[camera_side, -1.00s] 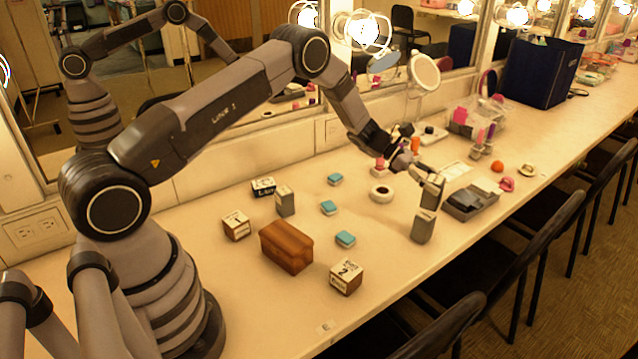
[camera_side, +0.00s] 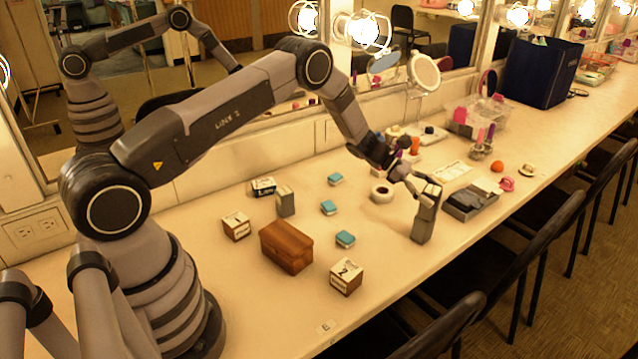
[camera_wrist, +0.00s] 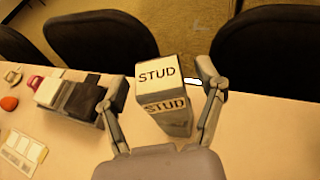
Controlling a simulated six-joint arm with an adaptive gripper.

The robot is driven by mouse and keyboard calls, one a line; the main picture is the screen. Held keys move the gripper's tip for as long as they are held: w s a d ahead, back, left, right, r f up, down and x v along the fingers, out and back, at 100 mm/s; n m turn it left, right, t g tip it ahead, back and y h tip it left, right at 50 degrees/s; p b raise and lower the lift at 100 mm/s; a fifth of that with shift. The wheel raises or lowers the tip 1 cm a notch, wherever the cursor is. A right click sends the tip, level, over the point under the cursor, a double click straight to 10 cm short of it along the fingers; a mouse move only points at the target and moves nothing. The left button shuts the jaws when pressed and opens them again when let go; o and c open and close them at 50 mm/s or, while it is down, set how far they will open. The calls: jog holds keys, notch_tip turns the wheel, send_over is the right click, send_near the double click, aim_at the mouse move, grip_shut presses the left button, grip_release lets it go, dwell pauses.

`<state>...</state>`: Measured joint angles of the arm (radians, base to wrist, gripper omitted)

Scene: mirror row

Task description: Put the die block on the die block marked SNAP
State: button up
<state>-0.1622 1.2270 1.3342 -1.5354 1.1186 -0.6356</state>
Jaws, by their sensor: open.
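A grey die block marked STUD (camera_wrist: 158,72) is between the open fingers of my gripper (camera_wrist: 160,104) in the wrist view, with a gap at its sides. In the side view my gripper (camera_side: 428,190) is around the upper part of a tall grey column. The column looks like the STUD block resting upright on a lower grey die block (camera_side: 422,229); any marking on the lower block is hidden. Another grey die block (camera_side: 285,204) stands apart near the middle left, and I cannot read a marking on it.
A dark grey tray (camera_side: 471,202) lies just right of the column. The counter's front edge and chairs are close to the column.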

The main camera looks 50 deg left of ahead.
jog(key=shift+r, duration=0.15)
jog(key=v, duration=1.2)
jog(key=s+d+r+m+g+y, duration=0.25)
jog(key=s+r+m, duration=0.35)
jog(key=s+r, duration=0.3)
jog(key=s+d+r+m+g+y, duration=0.1)
jog(key=s+d+r+m+y, duration=0.3)
jog(key=s+r, duration=0.5)
jog(key=s+a+r+m+t+y, duration=0.2)
jog(key=s+m, duration=0.4)
jog(key=s, duration=0.4)
jog(key=s+a+r+m+t+y, duration=0.2)
jog(key=s+r+m+y, duration=0.2)
jog(key=s, duration=0.7)
jog(key=m, duration=0.2)
jog(key=shift+s+m, duration=0.25)
jog(key=shift+m, duration=0.05)
